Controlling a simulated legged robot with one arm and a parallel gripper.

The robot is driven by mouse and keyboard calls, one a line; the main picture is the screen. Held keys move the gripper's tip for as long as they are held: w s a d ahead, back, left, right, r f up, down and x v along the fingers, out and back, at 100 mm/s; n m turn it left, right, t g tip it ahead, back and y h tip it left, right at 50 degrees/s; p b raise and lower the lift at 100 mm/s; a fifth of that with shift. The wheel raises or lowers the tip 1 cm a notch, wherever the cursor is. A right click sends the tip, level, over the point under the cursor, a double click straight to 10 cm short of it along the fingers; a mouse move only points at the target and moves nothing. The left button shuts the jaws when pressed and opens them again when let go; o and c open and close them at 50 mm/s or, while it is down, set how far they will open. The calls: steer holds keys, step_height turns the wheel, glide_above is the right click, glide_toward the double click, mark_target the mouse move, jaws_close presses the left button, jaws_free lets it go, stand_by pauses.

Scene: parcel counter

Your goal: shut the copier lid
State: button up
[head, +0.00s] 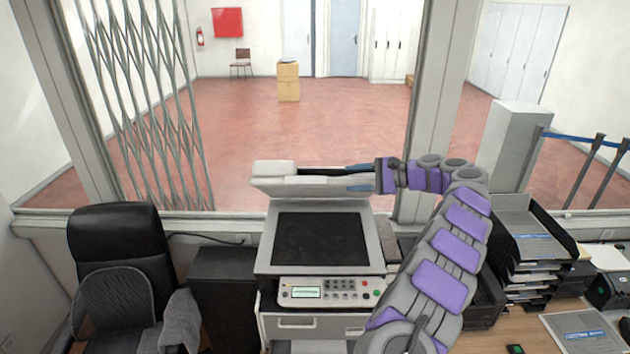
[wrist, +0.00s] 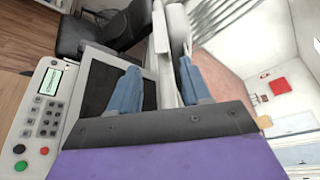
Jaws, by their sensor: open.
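The copier (head: 264,263) stands at the counter, with its dark glass (head: 320,240) uncovered and its control panel (head: 330,291) facing me. Its pale lid (head: 275,183) is raised at the back of the glass and seen nearly edge-on. My gripper (head: 349,178) is at the right end of the lid, its blue fingers apart. In the wrist view, the lid (wrist: 160,45) runs between the two open fingers of my gripper (wrist: 158,68), one finger on the glass side and one on the far side. I cannot tell whether either finger touches it.
A black office chair (head: 118,245) and a dark cabinet (head: 222,285) stand left of the copier. Stacked black paper trays (head: 525,245) stand to the right, beyond my arm. A window frame post (head: 432,110) rises behind. The space above the glass is clear.

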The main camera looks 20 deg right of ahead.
mark_target(319, 180)
steer(key=p+x, duration=0.1)
steer(key=x, duration=1.1)
jaws_close()
stand_by(0.3)
